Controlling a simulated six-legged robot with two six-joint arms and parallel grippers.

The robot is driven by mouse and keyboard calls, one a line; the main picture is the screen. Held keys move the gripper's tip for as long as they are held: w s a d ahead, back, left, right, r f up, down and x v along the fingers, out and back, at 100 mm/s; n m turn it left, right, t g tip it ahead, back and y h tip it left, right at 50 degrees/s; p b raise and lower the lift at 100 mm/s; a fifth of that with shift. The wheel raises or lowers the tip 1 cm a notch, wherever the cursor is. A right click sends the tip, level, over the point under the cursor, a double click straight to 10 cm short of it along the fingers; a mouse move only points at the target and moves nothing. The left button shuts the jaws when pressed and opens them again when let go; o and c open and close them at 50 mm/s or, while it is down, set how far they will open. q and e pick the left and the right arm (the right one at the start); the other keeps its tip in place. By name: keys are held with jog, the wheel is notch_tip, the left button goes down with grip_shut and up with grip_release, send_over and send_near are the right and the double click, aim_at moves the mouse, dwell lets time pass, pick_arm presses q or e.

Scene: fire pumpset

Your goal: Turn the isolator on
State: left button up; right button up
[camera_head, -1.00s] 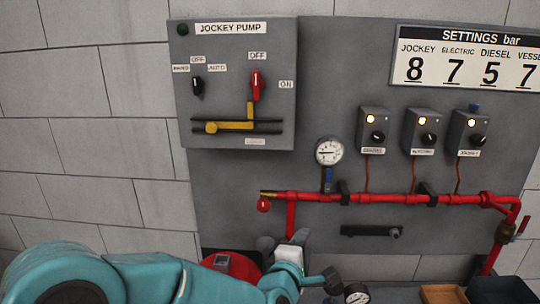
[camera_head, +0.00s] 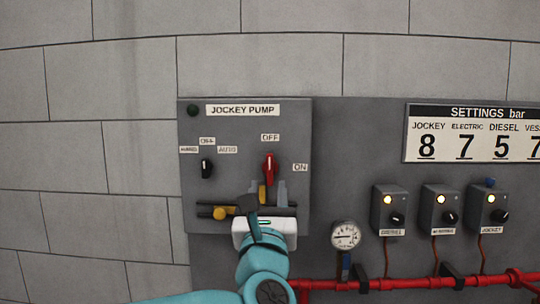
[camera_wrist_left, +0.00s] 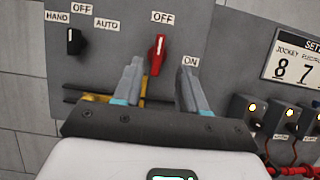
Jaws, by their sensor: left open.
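The isolator is a red handle (camera_head: 269,168) on the grey jockey pump panel (camera_head: 228,135). It stands upright and points at the OFF label (camera_head: 270,137); the ON label (camera_head: 300,167) is to its right. It also shows in the left wrist view (camera_wrist_left: 157,54). My left gripper (camera_head: 269,190) is open just below the handle in the head view. In the left wrist view its two fingers (camera_wrist_left: 159,78) point at the panel, with the handle seen between and beyond their tips. A yellow piece (camera_head: 219,212) on a dark rail is partly hidden by my gripper. My right gripper is out of view.
A black selector knob (camera_head: 206,168) is left of the handle. To the right are a gauge (camera_head: 345,236), several switch boxes (camera_head: 389,210) with lit lamps, a settings sign (camera_head: 472,133) and red pipework (camera_head: 410,284). The wall left of the panel is clear.

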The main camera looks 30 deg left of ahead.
aim_at(270, 165)
pick_arm(q)
jog(key=p+x, duration=0.3)
jog(key=x, duration=0.5)
jog(key=shift+w+p, duration=0.1)
jog(key=shift+p, duration=0.3)
jog(key=shift+w+a, duration=0.3)
jog(key=shift+w, duration=0.05)
grip_shut()
